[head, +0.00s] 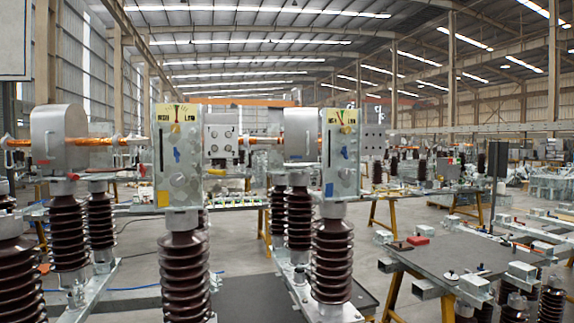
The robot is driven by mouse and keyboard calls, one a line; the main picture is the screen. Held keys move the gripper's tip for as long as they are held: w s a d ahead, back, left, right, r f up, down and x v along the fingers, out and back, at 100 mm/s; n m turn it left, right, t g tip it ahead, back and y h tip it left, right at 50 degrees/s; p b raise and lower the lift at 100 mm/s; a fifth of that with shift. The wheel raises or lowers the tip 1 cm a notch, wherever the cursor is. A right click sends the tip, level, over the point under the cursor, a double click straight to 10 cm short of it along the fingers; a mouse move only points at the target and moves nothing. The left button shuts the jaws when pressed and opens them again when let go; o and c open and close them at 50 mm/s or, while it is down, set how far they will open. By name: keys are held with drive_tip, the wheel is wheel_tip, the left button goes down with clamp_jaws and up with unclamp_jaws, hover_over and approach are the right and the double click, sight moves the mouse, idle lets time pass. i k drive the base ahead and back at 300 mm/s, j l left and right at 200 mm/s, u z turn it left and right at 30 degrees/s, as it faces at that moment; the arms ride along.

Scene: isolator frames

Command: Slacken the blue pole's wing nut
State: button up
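Two isolator poles stand side by side, each a grey metal box on a brown ribbed insulator. The right pole's box (341,168) carries a blue square (329,190) low on its left side, so it appears to be the blue pole. A gauge plate (342,117) with a yellow-and-white face is at its top. A small knob-like part (346,129) sits just below the gauge; I cannot tell whether it is the wing nut. The left pole's box (180,165) has a yellow square (163,199) and a similar gauge. My gripper is not in view.
Brown insulators (68,232) and a rounded metal housing (58,138) crowd the left. A grey-topped table (455,262) with a red block (418,240) and small clamps stands at right. Grey floor (378,222) shows between the right pole and this table.

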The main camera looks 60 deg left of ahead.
sight(343, 152)
drive_tip(key=u, duration=1.75)
